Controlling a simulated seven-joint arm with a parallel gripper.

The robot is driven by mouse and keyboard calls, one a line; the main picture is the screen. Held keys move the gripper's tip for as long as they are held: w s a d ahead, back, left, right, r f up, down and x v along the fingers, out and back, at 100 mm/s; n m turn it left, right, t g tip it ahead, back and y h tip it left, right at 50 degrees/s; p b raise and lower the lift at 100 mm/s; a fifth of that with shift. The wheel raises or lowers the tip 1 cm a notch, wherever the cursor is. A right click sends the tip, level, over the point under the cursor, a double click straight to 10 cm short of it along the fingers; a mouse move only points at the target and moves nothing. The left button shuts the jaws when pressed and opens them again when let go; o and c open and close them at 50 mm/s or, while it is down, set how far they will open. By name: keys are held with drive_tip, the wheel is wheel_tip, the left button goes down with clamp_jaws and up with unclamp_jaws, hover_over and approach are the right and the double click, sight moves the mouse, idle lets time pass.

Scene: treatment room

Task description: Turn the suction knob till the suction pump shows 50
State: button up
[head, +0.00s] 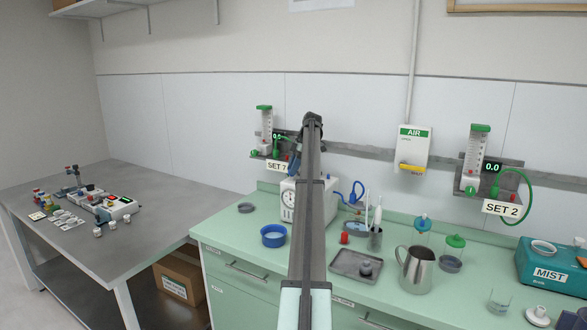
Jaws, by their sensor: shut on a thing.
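A white box with a round dial (288,204), which looks like the suction pump, stands at the back of the green counter. My arm crosses in front of it and covers part of it. The dial is too small to read. The suction knob cannot be made out. My arm reaches from the bottom middle up to a dark joint in front of the wall. My gripper is hidden behind my arm, so its jaws and anything in them do not show.
Left flowmeter (266,128) and right flowmeter (478,158) hang on the wall rail beside an AIR box (413,148). A blue bowl (273,236), grey tray (343,266), steel jug (417,272) and teal MIST box (548,270) stand on the counter.

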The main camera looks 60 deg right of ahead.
drive_tip(key=shift+n+g, duration=0.3)
drive_tip(key=shift+n, duration=0.3)
drive_tip(key=o, duration=1)
